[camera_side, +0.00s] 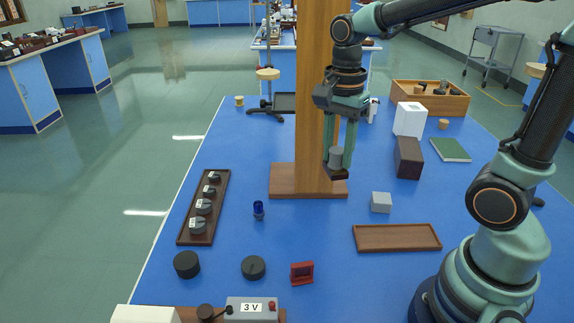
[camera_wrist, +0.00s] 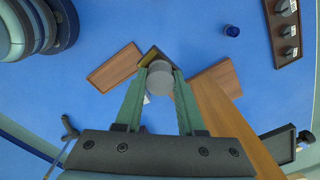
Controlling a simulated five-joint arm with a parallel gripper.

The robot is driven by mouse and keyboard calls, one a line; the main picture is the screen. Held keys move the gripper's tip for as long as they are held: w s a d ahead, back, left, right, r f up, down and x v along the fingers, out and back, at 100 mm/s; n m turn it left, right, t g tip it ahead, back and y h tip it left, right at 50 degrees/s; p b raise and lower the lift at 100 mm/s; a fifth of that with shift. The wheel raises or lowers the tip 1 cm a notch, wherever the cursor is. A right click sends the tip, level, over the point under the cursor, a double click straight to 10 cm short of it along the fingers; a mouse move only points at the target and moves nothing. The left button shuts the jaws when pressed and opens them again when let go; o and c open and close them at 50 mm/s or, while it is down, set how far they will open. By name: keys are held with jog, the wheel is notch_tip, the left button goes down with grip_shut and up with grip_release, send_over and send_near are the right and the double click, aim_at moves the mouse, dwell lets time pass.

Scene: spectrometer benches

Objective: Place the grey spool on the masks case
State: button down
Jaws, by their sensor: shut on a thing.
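My gripper (camera_side: 338,150) is above the bench, in front of the wooden column in the side view. It is shut on the grey spool (camera_side: 336,156), a short grey cylinder. The wrist view shows the spool (camera_wrist: 160,79) between the two green fingers. A dark brown box (camera_side: 409,158) stands to the right, apart from the gripper. No masks label is readable, so I cannot tell if it is the masks case.
The wooden column (camera_side: 318,70) stands close behind the gripper. A grey block (camera_side: 381,202) and a shallow brown tray (camera_side: 397,238) lie nearer the front. A white box (camera_side: 409,119), a green book (camera_side: 450,150) and a wooden crate (camera_side: 430,99) are at right. Open bench lies around the blue bottle (camera_side: 258,210).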

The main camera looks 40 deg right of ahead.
jog(key=s+d+f+m, duration=0.1)
jog(key=d+f+m, duration=0.15)
jog(key=d, duration=1.35)
jog(key=d+r+m, duration=0.4)
jog(key=d+r, duration=0.1)
jog(key=d, duration=0.8)
jog(key=d+r+m, duration=0.5)
jog(key=d, duration=0.7)
send_over(414, 152)
notch_tip(414, 152, down, 20)
jog(key=shift+r, duration=0.1)
jog(key=c, duration=0.5)
grip_release()
jog(key=shift+f, duration=0.2)
